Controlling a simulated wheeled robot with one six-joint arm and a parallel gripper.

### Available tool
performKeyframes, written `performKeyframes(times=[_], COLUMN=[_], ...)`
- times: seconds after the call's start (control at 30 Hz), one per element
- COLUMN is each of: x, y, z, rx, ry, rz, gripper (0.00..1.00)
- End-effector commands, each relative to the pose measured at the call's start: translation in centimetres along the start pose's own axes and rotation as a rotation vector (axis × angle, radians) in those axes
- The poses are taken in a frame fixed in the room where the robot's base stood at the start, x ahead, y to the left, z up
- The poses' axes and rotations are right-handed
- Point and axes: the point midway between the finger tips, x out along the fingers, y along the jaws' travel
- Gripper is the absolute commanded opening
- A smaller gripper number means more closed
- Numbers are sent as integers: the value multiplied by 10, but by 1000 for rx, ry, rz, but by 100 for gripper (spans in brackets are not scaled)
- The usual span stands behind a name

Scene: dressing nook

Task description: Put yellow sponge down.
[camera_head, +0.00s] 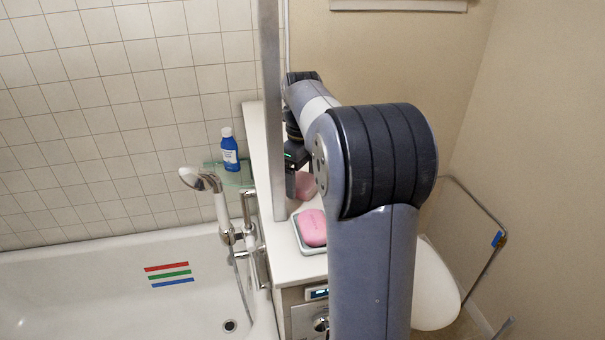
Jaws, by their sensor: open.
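No yellow sponge can be made out in the head view. My gripper (292,184) points down over the white ledge (291,261) beside the bathtub, close to the glass panel's post. It is open, but my arm and the post hide part of it. A pink item (306,187) lies on the ledge right by the fingers, partly covered by my arm. I cannot tell whether the fingers touch it. A pink soap bar (313,227) sits in a pale dish (299,243) nearer to me on the ledge.
A blue bottle (229,152) stands on a glass shelf (238,178) at the tub's corner. A hand shower and tap (227,234) rise beside the ledge. The upright post (271,120) stands close to my gripper. The bathtub (95,265) has coloured strips inside.

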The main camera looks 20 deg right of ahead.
Motion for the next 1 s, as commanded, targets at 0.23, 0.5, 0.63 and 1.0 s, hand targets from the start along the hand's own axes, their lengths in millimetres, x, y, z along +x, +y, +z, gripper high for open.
performKeyframes(times=[0.23,0.5,0.63,1.0], x=[-25,-83,-104,-123], y=[-1,-1,-1,0], z=[1,1,1,0], rx=[0,0,0,0], ry=[-4,-3,-1,0], rz=[-4,-3,-1,0], gripper=[79,79,79,79])
